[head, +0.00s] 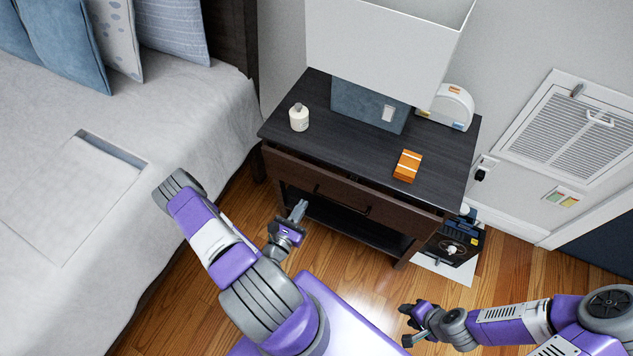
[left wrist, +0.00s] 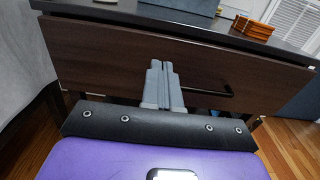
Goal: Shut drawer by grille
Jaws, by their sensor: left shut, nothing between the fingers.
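The dark wood nightstand (head: 330,110) stands between the bed and the wall grille (head: 565,130). Its drawer front (head: 390,212), with a dark bar handle (head: 340,200), sticks out a little past the top. In the left wrist view the drawer front (left wrist: 105,62) fills the middle, with its handle (left wrist: 208,92) beside the fingers. My left gripper (head: 300,207) is shut and empty, its tips at the drawer front left of the handle; I cannot tell if they touch. It also shows in the left wrist view (left wrist: 162,68). My right gripper (head: 405,324) is open and empty over the floor.
A black box (head: 452,245) stands on the floor to the right. The bed (head: 150,130) is left. Wood floor lies in front.

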